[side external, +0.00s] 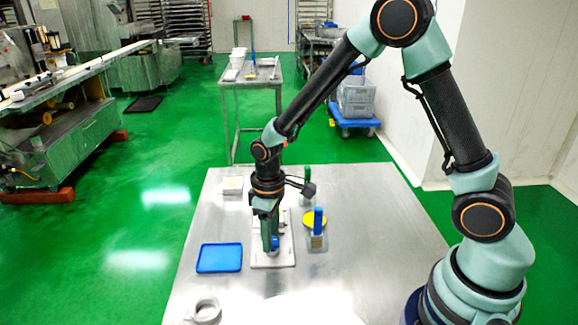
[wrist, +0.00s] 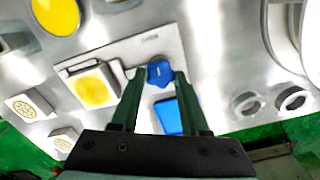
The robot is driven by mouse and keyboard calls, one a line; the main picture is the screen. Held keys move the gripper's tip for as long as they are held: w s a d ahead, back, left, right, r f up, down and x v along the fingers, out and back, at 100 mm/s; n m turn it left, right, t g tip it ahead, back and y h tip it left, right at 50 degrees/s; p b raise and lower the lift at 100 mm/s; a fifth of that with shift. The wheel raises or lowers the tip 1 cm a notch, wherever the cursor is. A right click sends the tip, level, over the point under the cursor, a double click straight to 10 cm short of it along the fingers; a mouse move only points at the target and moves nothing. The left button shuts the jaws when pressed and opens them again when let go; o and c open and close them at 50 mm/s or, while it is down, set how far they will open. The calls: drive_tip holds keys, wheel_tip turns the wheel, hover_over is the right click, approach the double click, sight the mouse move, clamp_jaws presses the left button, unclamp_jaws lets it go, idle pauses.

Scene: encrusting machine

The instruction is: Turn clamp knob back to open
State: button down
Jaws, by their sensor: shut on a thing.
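The clamp knob (wrist: 160,73) is blue and lobed, with a pale line on its top. It sits on a white plate (wrist: 148,47) in the wrist view. In the side external view the knob (side external: 275,242) shows low at the fingertips, partly hidden by them. My gripper (wrist: 161,76) points down, with one finger on each side of the knob, shut on it. In the side external view my gripper (side external: 270,246) stands over the white plate (side external: 285,262). A yellow square piece (wrist: 95,90) lies in a holder beside the knob.
A blue tray (side external: 220,258) lies left of the plate. A yellow disc (side external: 315,219) and a blue-handled tool (side external: 318,220) are to the right. Metal rings (side external: 205,311) lie at the near edge. The steel table (side external: 375,215) is bare at right.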

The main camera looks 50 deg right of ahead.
drive_tip(key=shift+n, duration=0.5)
drive_tip(key=shift+c, duration=2)
unclamp_jaws()
wheel_tip(320, 180, up, 12)
drive_tip(key=shift+r, duration=0.2)
drive_tip(key=s+d+r+m+t, duration=0.5)
drive_tip(key=s+d+r, duration=0.1)
drive_tip(key=s+r, duration=0.2)
drive_tip(key=shift+s+d+r+m+t, duration=0.2)
drive_tip(key=shift+s+r+m+t, duration=0.15)
drive_tip(key=shift+s, duration=0.55)
